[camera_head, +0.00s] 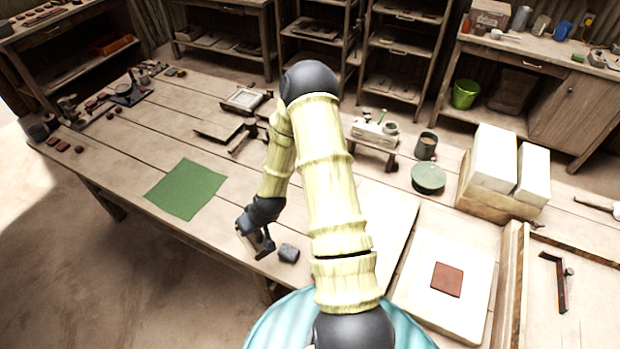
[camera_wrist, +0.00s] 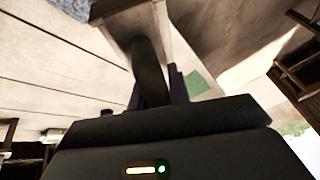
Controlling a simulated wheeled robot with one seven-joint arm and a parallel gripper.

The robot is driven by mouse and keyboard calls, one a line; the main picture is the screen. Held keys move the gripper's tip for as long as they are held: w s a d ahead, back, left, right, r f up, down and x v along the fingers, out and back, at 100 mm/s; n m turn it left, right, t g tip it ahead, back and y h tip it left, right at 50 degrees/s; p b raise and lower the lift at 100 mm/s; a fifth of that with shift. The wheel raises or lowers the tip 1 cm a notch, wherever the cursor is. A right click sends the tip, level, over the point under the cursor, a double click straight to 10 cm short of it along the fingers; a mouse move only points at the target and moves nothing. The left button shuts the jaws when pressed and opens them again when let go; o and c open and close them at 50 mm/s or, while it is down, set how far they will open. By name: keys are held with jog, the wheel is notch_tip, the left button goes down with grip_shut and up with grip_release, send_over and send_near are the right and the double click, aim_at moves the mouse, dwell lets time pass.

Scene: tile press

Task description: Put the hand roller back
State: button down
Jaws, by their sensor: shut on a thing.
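My gripper (camera_head: 262,237) is low over the front edge of the wooden worktable, between the green cloth and a small grey block. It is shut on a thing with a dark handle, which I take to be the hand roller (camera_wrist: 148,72). In the wrist view the dark handle runs up from the jaws to a broad brownish-grey part at the top. In the head view the held thing is small and dark, and partly hidden by the gripper. I cannot tell whether it touches the table.
The grey block (camera_head: 288,253) lies right of my gripper. A green cloth (camera_head: 186,188) lies flat to the left. A pale board (camera_head: 420,306) with a red-brown tile (camera_head: 447,280), a green disc (camera_head: 428,178) and white blocks (camera_head: 494,158) stand right of my arm. Wooden frames (camera_head: 244,99) lie behind.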

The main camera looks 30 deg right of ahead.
jog(key=w+d+f+m+b, duration=0.1)
jog(key=w+d+b, duration=0.2)
jog(key=d, duration=0.6)
jog(key=w+d+f+m+h+b, duration=0.1)
jog(key=w+d+f+b, duration=0.1)
jog(key=d+b, duration=0.4)
jog(key=w+d+f+m+b, duration=0.1)
jog(key=w+d+b, duration=0.4)
jog(key=d, duration=0.8)
jog(key=shift+f+m+t, duration=0.2)
jog(key=shift+m+t, duration=0.1)
jog(key=shift+m, duration=0.1)
jog(key=shift+a+f, duration=0.1)
jog(key=shift+f+b, duration=1.5)
jog(key=shift+f, duration=0.95)
jog(key=shift+f+b, duration=0.45)
jog(key=shift+f, duration=0.15)
